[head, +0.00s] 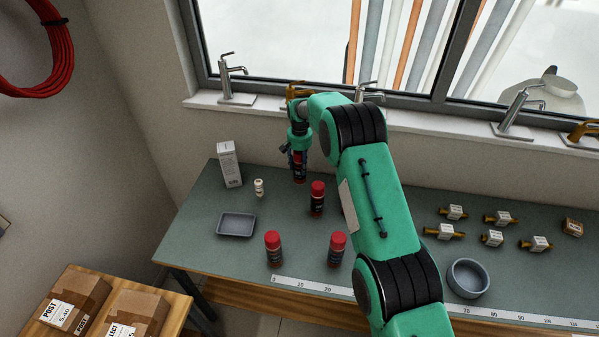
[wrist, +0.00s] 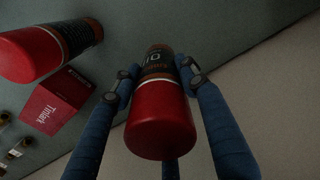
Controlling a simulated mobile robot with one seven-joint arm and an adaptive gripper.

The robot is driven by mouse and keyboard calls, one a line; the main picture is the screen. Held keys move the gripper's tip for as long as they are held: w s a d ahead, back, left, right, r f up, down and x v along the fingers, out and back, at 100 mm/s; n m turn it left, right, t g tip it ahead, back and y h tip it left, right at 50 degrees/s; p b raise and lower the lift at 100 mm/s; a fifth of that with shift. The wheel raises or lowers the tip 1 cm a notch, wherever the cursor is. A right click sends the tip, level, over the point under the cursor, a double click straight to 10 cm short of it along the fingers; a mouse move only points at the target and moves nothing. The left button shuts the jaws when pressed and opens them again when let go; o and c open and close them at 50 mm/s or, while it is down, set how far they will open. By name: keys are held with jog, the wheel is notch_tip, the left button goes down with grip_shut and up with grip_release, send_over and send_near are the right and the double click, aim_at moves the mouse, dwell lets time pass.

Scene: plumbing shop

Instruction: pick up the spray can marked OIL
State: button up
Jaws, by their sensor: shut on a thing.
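The spray can marked OIL (wrist: 158,108) has a red cap and a dark label with orange bands; part of the lettering "OI" shows in the wrist view. My gripper (wrist: 158,75) is shut on it, with blue fingers on both sides of its body. In the head view the can (head: 299,172) is upright below my gripper (head: 298,155) at the back of the bench. I cannot tell whether its base touches the bench. Another red-capped can (head: 317,198) stands close in front, to the right.
Two more red-capped cans (head: 273,248) (head: 337,248) stand near the bench's front edge. A grey tray (head: 236,224), white box (head: 229,164) and small white fitting (head: 259,187) are left. A red box (wrist: 55,103) lies near a can in the wrist view. Brass fittings (head: 445,231) and a bowl (head: 468,278) are right.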

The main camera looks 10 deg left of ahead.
aim_at(300, 157)
jog(key=shift+r, duration=2.25)
